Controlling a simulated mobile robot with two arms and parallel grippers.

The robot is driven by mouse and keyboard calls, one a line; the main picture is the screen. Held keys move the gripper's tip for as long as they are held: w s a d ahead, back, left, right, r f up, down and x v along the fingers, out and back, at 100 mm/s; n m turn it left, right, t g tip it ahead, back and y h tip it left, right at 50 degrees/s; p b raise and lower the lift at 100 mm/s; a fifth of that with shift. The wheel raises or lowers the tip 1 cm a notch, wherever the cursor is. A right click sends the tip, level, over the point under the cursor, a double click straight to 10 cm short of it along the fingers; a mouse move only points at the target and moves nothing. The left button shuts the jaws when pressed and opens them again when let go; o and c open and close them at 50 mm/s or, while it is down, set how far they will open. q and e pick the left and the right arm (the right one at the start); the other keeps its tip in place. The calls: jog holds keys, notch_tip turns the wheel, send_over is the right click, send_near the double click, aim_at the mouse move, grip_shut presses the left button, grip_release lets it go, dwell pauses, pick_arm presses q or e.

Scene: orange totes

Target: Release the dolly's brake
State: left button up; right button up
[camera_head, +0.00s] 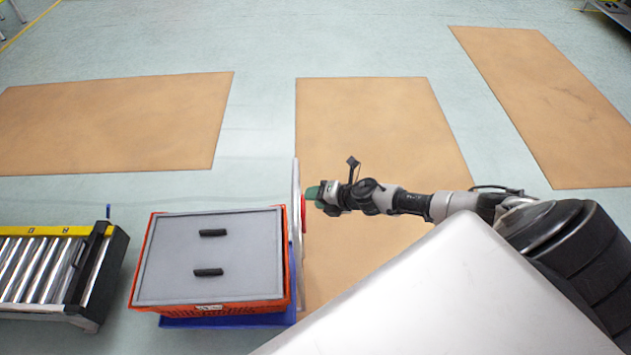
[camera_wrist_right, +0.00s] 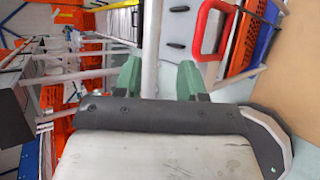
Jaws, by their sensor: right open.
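The blue dolly (camera_head: 235,320) stands at lower centre under an orange tote (camera_head: 210,309) with a grey lid. Its upright pale handle frame (camera_head: 296,185) rises on the tote's right side. A red part (camera_head: 303,214) shows on that frame; in the right wrist view it is a red loop-shaped handle (camera_wrist_right: 224,42). My right gripper (camera_head: 313,193) is at the frame, close to the red part. In the wrist view its green fingers (camera_wrist_right: 160,78) are open, with a grey pole (camera_wrist_right: 151,45) appearing between them. Contact cannot be told. My left gripper is not in view.
A roller conveyor (camera_head: 50,270) with a yellow edge stands left of the dolly. Brown floor mats (camera_head: 370,120) lie beyond, with clear floor between. The wrist view shows racks with orange totes (camera_wrist_right: 70,100) at left.

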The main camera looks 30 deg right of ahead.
jog(key=shift+s+r, duration=0.35)
jog(key=shift+r, duration=0.3)
jog(key=b+v, duration=0.3)
jog(key=v, duration=0.7)
jog(key=shift+s+d, duration=0.15)
jog(key=shift+s, duration=0.1)
jog(key=shift+r, duration=0.1)
